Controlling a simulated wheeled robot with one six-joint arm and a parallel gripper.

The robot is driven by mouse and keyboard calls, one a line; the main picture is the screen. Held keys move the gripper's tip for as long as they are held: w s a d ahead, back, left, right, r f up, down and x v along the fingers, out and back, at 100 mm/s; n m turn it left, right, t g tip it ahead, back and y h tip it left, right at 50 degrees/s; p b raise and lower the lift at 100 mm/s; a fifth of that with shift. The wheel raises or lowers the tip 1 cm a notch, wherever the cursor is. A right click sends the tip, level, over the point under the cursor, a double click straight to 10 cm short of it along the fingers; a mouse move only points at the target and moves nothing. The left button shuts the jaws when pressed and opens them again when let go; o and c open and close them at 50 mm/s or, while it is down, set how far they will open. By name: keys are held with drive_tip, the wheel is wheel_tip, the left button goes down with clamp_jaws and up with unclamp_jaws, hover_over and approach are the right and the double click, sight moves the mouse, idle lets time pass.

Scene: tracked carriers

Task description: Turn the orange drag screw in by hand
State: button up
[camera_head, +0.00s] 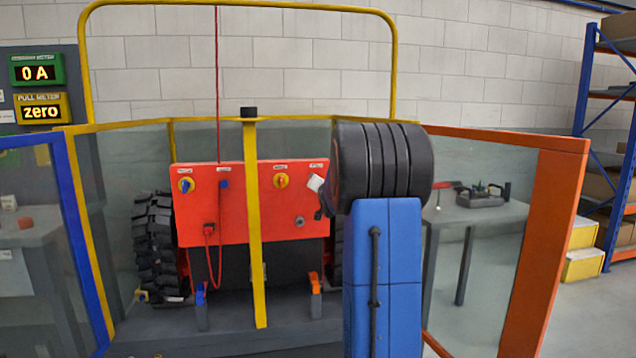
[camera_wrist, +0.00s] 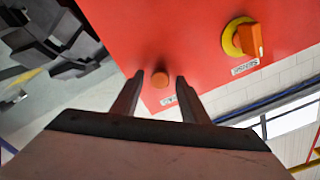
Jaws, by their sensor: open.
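The orange drag screw appears in the wrist view as a small round orange head (camera_wrist: 160,77) on the red panel (camera_wrist: 125,35). My gripper (camera_wrist: 160,80) is open, its two dark fingers pointing at the panel with the screw head between their tips in the picture. A gap shows on each side of the head; how far the tips stand from the panel I cannot tell.
A yellow-orange rotary knob (camera_wrist: 243,38) sits near the screw. A yellow post (camera_head: 253,230) stands before the panel. A blue-framed barrier (camera_head: 75,225) is at left, an orange-framed one (camera_head: 550,240) at right. Black tracks (camera_head: 155,245) flank the machine. The displays (camera_head: 40,90) read "0 A" and "zero".

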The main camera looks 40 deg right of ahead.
drive_tip(key=n, duration=0.7)
drive_tip(key=shift+c, duration=0.3)
drive_tip(key=c, duration=0.8)
drive_tip(key=shift+m, duration=0.9)
drive_tip(key=o, duration=1)
drive_tip(key=v, duration=1.7)
drive_tip(key=shift+s, duration=0.2)
